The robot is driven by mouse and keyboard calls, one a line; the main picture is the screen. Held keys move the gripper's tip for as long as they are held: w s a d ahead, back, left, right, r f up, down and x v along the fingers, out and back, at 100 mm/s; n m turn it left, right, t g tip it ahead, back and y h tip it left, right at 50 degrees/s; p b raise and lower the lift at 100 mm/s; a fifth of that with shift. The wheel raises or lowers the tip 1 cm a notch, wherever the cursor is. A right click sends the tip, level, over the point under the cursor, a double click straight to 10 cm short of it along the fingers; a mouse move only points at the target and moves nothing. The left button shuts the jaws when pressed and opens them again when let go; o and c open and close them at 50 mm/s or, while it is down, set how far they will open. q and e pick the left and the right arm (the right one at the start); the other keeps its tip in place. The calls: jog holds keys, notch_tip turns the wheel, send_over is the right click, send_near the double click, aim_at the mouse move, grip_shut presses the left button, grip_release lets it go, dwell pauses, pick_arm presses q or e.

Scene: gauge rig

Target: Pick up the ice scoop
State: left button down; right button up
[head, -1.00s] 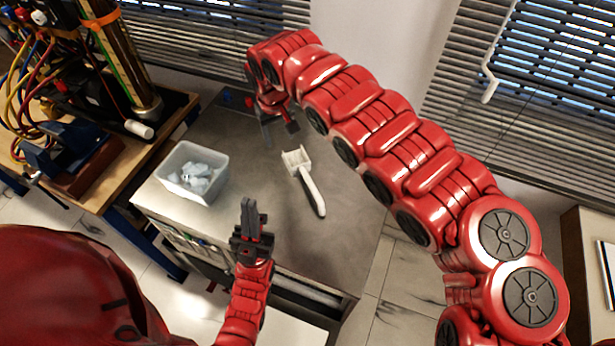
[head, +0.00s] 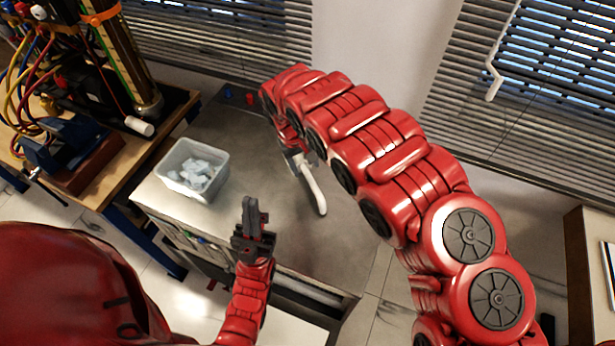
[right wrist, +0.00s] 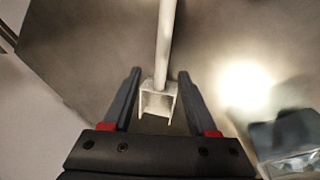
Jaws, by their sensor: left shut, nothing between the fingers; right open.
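The ice scoop (head: 313,188) lies on the grey metal bench top, its white handle pointing toward the bench's front. Its head is mostly hidden by my right arm in the head view. In the right wrist view the scoop (right wrist: 158,100) shows its square head between the fingers of my right gripper (right wrist: 157,85). The fingers are open, with a gap on each side of the scoop. My right gripper (head: 295,153) is at the scoop's head in the head view. My left gripper (head: 253,218) is shut and empty, left of the scoop over the bench's front edge.
A clear bin (head: 172,180) holding ice stands at the bench's left; part of it shows in the right wrist view (right wrist: 290,158). A wooden table (head: 110,178) with a blue vise and wired equipment is at the left. The bench top right of the scoop is clear.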

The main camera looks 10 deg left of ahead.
aim_at(307, 174)
jog(key=shift+d+f+p, duration=0.1)
jog(key=shift+f+p, duration=0.4)
jog(key=shift+f, duration=0.1)
notch_tip(307, 174, down, 3)
jog(key=shift+w+d+f+p, duration=0.1)
jog(key=shift+p, duration=0.6)
jog(key=shift+w+d+f, duration=0.15)
jog(key=shift+d+f, duration=0.05)
jog(key=shift+f, duration=0.35)
grip_shut()
